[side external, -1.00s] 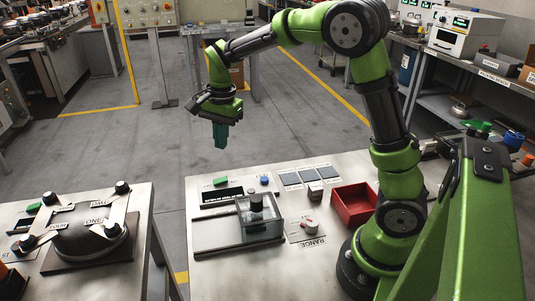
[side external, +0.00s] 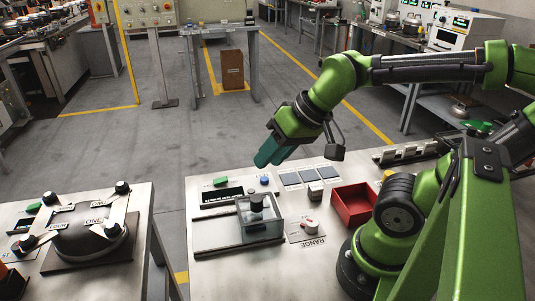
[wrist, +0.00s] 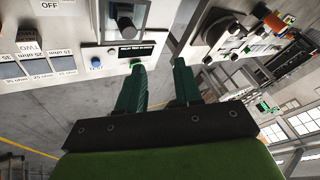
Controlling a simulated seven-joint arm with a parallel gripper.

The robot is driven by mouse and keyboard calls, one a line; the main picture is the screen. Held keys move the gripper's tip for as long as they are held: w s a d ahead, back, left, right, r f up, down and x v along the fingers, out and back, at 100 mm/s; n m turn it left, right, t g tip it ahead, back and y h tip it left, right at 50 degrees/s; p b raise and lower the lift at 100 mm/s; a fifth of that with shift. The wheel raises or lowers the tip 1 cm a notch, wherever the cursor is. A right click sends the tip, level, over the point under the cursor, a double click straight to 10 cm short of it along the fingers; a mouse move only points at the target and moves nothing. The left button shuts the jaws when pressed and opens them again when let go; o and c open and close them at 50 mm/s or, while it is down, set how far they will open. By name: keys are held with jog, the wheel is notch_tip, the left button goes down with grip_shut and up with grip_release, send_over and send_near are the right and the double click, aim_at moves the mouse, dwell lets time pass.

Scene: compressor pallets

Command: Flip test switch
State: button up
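My gripper (side external: 271,157) is above the far edge of the steel bench, empty, with its teal fingers tilted down to the left. In the wrist view, the fingers (wrist: 160,68) stand apart with a gap between them. A green control (side external: 221,181) sits at the bench's far left; in the wrist view, it (wrist: 136,62) appears by the left fingertip, but contact is not clear. A blue button (side external: 264,180) is to its right, with a dark display (side external: 222,196) in front.
A clear box (side external: 262,228) with a black knob stands mid-bench. Beside it are a RANGE knob (side external: 310,224), several grey pads (side external: 305,177) and a red bin (side external: 354,204). A separate table at left holds a clamped dark compressor (side external: 93,241).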

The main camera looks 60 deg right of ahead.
jog(key=shift+o, duration=1.4)
jog(key=w+n+g, duration=0.1)
jog(key=w+g, duration=0.1)
jog(key=w, duration=0.6)
jog(key=shift+d+h, duration=0.3)
jog(key=shift+d, duration=0.15)
jog(key=n+g+h, duration=0.5)
jog(key=n+g, duration=0.2)
jog(key=n, duration=0.2)
send_over(220, 180)
jog(key=w+a, duration=0.4)
jog(key=w, duration=0.1)
notch_tip(220, 180, down, 8)
jog(key=shift+a+r+n, duration=0.5)
jog(key=shift+r+n, duration=0.6)
jog(key=shift+n, duration=0.4)
jog(key=x, duration=1.6)
jog(key=shift+s+a+f, duration=0.25)
jog(key=shift+s+f, duration=0.05)
jog(key=shift+f, duration=0.05)
jog(key=shift+c, duration=0.4)
